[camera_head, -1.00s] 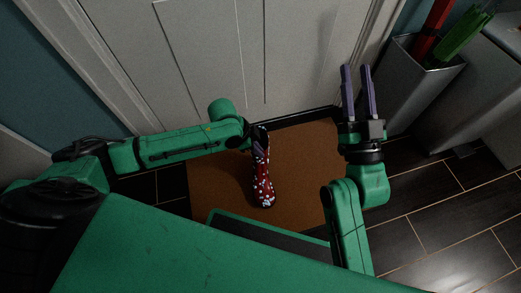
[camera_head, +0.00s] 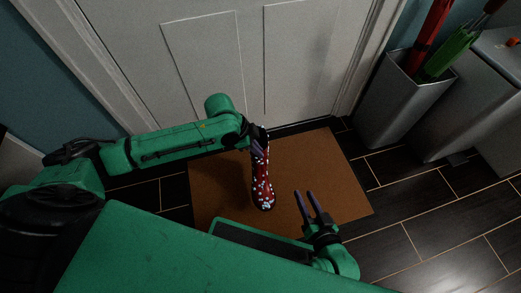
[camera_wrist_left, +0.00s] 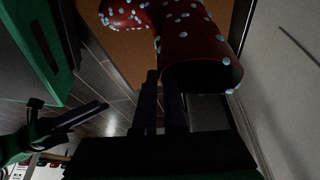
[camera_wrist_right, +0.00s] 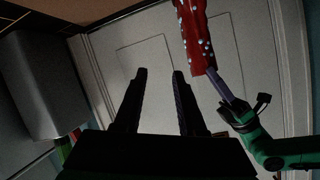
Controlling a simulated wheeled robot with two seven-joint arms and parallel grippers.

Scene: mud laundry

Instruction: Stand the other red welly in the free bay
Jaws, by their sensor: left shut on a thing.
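A red welly with pale spots (camera_head: 263,182) hangs in my left gripper (camera_head: 257,146), its foot towards me, above the brown doormat. In the left wrist view, the welly (camera_wrist_left: 196,45) shows its dark open top beside the fingers (camera_wrist_left: 161,80), which are shut on the edge of its shaft. The right wrist view also shows the welly (camera_wrist_right: 195,38) at the top. My right gripper (camera_head: 304,194) is open and empty, to the right of the welly's foot and apart from it. No bay and no second welly are in view.
The doormat (camera_head: 220,205) lies before a pale panelled door (camera_head: 300,60). A grey bin (camera_head: 390,105) with red and green umbrellas (camera_head: 450,50) stands at the right, beside a grey cabinet (camera_head: 455,105). Dark tiled floor (camera_head: 430,195) is clear at the right.

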